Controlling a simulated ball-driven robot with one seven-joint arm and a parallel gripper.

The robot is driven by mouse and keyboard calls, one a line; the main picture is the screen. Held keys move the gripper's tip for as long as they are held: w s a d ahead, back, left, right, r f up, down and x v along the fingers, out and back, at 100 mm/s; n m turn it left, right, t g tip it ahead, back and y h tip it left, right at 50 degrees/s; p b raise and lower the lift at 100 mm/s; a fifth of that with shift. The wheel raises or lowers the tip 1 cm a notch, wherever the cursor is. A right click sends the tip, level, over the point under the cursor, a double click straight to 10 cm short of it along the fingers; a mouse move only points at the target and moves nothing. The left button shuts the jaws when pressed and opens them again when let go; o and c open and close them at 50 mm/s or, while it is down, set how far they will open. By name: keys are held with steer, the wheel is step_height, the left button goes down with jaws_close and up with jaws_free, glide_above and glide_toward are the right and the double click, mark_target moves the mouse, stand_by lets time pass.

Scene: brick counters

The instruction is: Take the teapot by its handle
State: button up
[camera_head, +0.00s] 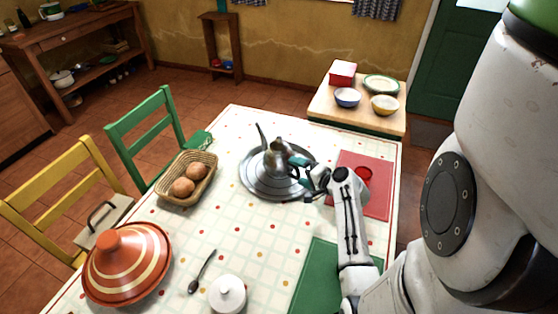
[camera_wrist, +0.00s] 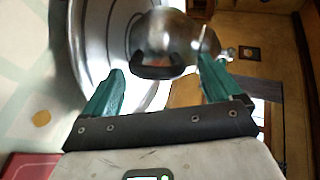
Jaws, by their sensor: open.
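The teapot (camera_head: 277,157) is shiny silver metal and stands upright on a round metal tray (camera_head: 250,183) on the table, its long spout pointing up and to the far left. My gripper (camera_head: 298,170) is beside the teapot's near right side, and partly hides it. In the wrist view my gripper (camera_wrist: 160,70) is open, with a green finger at each side. The teapot (camera_wrist: 178,32) shows beyond the fingers, with its dark handle (camera_wrist: 168,68) lying across the gap between them. I cannot tell whether the fingers touch the handle.
A bread basket (camera_head: 203,188), an orange tagine (camera_head: 126,265), a spoon (camera_head: 201,272) and a white lidded pot (camera_head: 227,293) stand to the left and front. A red mat (camera_head: 378,195) with a red dish (camera_head: 363,173) lies right of the teapot. A green mat (camera_head: 313,275) lies in front.

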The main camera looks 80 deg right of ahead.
mark_target(277, 155)
steer(key=shift+x, duration=1.4)
steer(key=shift+r, duration=0.1)
steer(key=c, duration=1.7)
steer(key=shift+d+r, duration=0.1)
steer(key=shift+r, duration=0.05)
jaws_close()
